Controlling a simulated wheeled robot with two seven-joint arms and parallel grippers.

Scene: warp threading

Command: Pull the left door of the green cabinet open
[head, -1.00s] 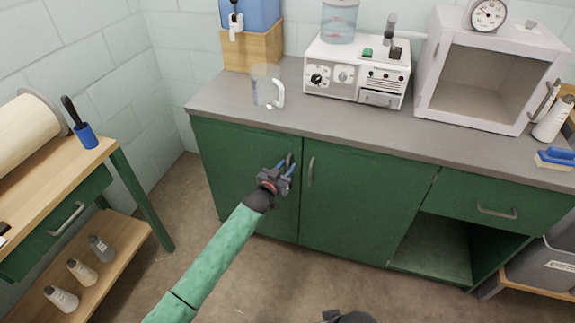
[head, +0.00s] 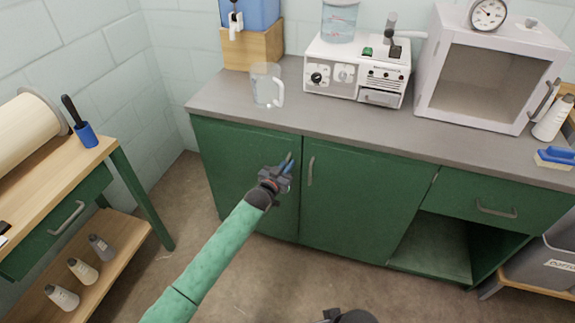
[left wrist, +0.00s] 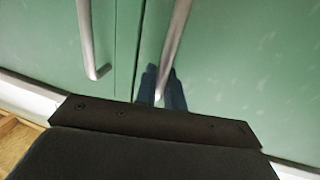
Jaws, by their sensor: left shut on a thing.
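The left door (head: 235,165) of the green cabinet looks flush with the right door (head: 352,200). My left gripper (head: 289,163) is at the upper right of the left door, shut on its upright metal handle. In the left wrist view, the left door's handle (left wrist: 176,38) runs down between the two blue fingers (left wrist: 161,90). The right door's handle (head: 311,171) stands free just to the right of my gripper. A dark part of mine, perhaps the right gripper, shows at the bottom edge, too cut off to read.
The grey counter (head: 225,100) overhangs the doors and carries a clear jug (head: 266,85) and a white machine (head: 357,70). A wooden bench (head: 60,180) stands at the left. The floor in front of the left door is clear.

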